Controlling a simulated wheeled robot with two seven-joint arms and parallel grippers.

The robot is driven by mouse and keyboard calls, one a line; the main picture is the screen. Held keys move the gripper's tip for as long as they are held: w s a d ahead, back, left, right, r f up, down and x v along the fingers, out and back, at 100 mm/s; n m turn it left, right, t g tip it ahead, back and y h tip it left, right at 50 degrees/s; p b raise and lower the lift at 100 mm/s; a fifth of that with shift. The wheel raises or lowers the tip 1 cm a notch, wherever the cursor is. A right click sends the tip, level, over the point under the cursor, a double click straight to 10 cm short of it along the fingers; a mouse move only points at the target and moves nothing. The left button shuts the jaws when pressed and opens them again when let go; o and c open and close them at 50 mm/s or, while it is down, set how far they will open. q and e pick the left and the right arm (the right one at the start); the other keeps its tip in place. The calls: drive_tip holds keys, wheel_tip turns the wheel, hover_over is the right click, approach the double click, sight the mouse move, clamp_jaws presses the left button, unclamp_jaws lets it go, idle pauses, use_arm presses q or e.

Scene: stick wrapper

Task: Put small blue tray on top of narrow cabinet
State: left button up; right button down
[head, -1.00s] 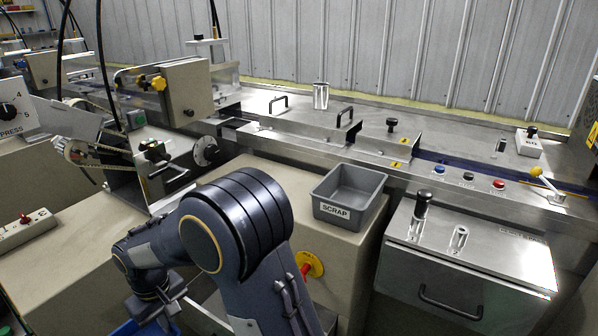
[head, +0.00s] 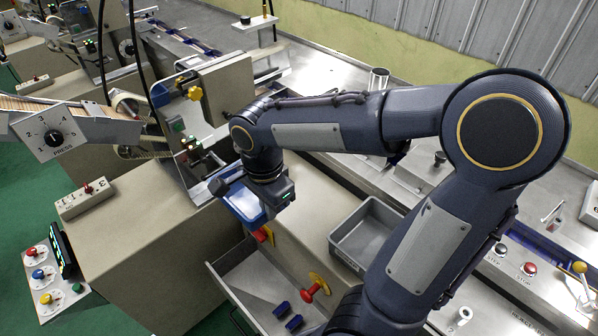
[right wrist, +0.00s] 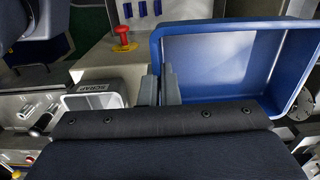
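The small blue tray (head: 240,203) is in my right gripper (head: 262,190), held in the air over the edge of a beige block. In the right wrist view, the tray (right wrist: 290,100) lies to the right of the gripper (right wrist: 160,84), whose two fingers are close together on its left wall. A beige cabinet (head: 298,262) with a red knob stands below and right of the tray, and a larger beige block (head: 150,250) stands to the left. I cannot tell for sure which is the narrow cabinet. My left gripper is not in view.
An open drawer (head: 240,283) holds small blue pieces. A machine with a yellow knob (head: 194,92) stands behind the tray. A grey control box (head: 85,199) sits on the left block, whose remaining top is largely clear.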

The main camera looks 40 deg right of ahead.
drive_tip(key=w+d+f, duration=0.1)
drive_tip(key=d+f, duration=0.2)
drive_tip(key=d, duration=0.1)
drive_tip(key=w+d+f+p, duration=0.1)
drive_tip(key=d+f, duration=0.2)
drive_tip(key=d, duration=0.1)
drive_tip(key=w+d+f, duration=0.1)
drive_tip(key=d+f, duration=0.2)
drive_tip(key=d, duration=0.1)
drive_tip(key=shift+w+d+p, duration=0.25)
drive_tip(key=shift+d+p, duration=0.05)
drive_tip(key=shift+p, duration=0.05)
drive_tip(key=shift+d+f, duration=0.15)
drive_tip(key=shift+f, duration=0.05)
wheel_tip(320, 180, down, 4)
drive_tip(key=shift+w+d+r, duration=0.1)
drive_tip(key=shift+d+r, duration=0.05)
drive_tip(key=shift+r, duration=0.1)
drive_tip(key=shift+f, duration=0.2)
drive_tip(key=c, duration=1.7)
unclamp_jaws()
drive_tip(key=shift+r, duration=0.1)
